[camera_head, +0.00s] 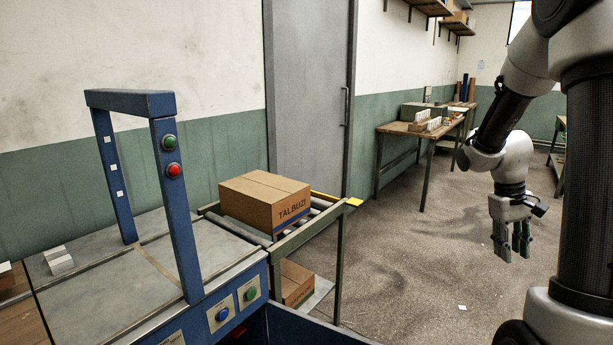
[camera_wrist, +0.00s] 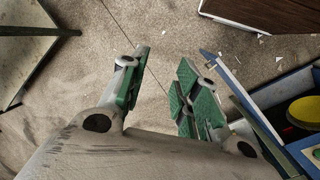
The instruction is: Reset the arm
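My arm (camera_head: 510,75) is at the right of the head view, bent, with the forearm hanging down. My gripper (camera_head: 513,250) points at the floor, to the right of the machine and clear of it.
A blue-framed machine (camera_head: 178,215) with buttons stands at the left. A cardboard box (camera_head: 262,200) labelled TALBUZI sits on a roller conveyor (camera_head: 300,240), with another box (camera_head: 297,283) below. A workbench (camera_head: 440,130) stands along the far wall. The floor (camera_head: 430,270) around the gripper is open.

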